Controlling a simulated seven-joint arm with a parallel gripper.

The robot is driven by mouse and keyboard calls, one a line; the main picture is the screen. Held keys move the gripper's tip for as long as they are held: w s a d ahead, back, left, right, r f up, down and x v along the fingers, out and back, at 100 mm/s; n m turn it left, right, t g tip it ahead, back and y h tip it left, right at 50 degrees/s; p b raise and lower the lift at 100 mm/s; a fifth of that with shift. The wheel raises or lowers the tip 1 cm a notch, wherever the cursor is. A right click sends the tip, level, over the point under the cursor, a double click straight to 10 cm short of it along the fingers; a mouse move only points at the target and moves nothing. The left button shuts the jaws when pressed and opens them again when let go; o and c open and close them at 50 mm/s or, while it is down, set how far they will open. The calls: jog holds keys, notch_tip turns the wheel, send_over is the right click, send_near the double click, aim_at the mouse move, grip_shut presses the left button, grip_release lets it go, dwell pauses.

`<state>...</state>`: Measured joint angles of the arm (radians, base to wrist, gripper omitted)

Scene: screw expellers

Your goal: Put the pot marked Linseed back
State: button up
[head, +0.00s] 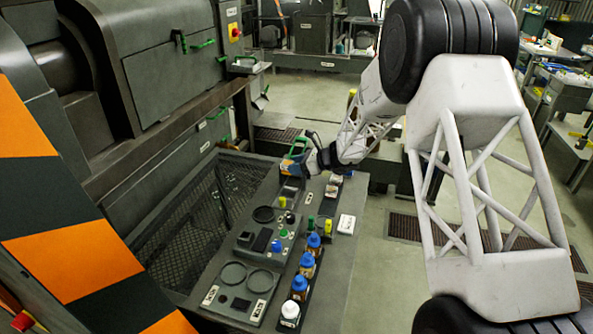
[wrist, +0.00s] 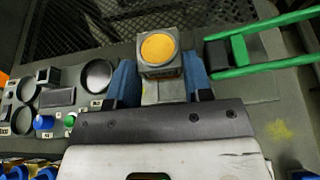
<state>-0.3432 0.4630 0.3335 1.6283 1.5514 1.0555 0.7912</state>
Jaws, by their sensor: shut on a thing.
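My gripper (wrist: 160,78) has its two blue fingers closed on a small grey pot (wrist: 160,69) with a yellow-orange top. No label on the pot is readable, so I cannot tell if it is marked Linseed. In the head view my gripper (head: 298,163) is over the far end of the grey bench, and the pot is not clear there. Round dark recesses lie on the bench: one (wrist: 98,75) left of the gripper in the wrist view, and two near the front left (head: 233,274) in the head view.
A green-handled tool (wrist: 262,69) lies close right of the pot. Several blue-capped bottles (head: 306,264) and a white-capped bottle (head: 290,314) stand along the bench's right edge. A button panel (head: 264,240) sits mid-bench. A mesh guard (head: 200,205) is at left.

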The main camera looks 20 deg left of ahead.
dwell(0.6)
jog(key=s+d+f, duration=0.1)
jog(key=s+d, duration=0.1)
jog(key=d, duration=1.4)
jog(key=shift+s+f, duration=0.25)
jog(key=shift+s, duration=0.1)
jog(key=shift+d, duration=0.1)
jog(key=shift+f, duration=3.1)
jog(key=shift+f, duration=1.9)
jog(key=shift+f, duration=0.1)
